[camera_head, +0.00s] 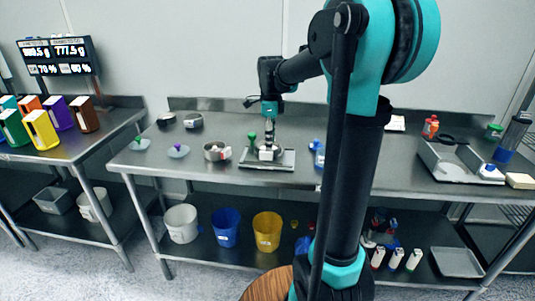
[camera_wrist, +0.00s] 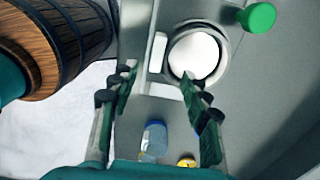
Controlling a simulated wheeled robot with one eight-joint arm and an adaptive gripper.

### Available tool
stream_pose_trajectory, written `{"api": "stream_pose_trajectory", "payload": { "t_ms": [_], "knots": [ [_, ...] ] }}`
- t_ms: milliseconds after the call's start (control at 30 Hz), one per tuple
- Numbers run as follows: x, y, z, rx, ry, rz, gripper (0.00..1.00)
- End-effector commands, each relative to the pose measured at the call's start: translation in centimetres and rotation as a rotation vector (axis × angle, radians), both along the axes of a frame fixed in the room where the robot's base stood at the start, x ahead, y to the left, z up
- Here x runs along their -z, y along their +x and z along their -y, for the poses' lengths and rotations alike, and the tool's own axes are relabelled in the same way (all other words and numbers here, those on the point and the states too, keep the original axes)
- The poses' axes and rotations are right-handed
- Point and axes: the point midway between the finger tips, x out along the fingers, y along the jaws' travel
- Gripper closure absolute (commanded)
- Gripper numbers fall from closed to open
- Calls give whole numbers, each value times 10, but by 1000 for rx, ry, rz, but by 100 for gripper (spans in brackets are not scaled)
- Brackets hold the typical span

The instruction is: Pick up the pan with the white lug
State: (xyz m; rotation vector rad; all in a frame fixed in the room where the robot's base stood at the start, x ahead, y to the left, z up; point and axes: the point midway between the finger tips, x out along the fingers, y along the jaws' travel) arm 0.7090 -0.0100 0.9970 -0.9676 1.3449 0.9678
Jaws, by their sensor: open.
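A round metal pan (camera_head: 268,154) sits on a flat metal tray (camera_head: 284,163) on the middle bench, with a pale patch on its front. In the wrist view, a round metal pan (camera_wrist: 222,56) has a white disc-like inside, and a white block (camera_wrist: 157,52) stands beside its rim. I take this block for the white lug. A second pan (camera_head: 217,154) stands to the left on the bench; its lug colour is unclear. My gripper (camera_head: 268,124) is above the tray pan. Its fingers are spread and empty in the wrist view (camera_wrist: 162,80), with the right fingertip overlapping the pan's near edge.
A green-knobbed object (camera_head: 252,137) stands close left of the tray pan; its knob also shows in the wrist view (camera_wrist: 257,17). A blue-and-white bottle (camera_head: 319,155) is to the right. Bench is clear between second pan and tray.

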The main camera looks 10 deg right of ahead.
Motion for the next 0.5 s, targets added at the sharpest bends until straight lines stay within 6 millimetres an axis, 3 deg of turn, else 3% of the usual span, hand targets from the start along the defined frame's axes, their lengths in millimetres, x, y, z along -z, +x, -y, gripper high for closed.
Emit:
{"api": "stream_pose_trajectory", "payload": {
  "t_ms": [500],
  "knots": [
    [52, 0, -2, 0, 0, 0, 53]
  ]
}}
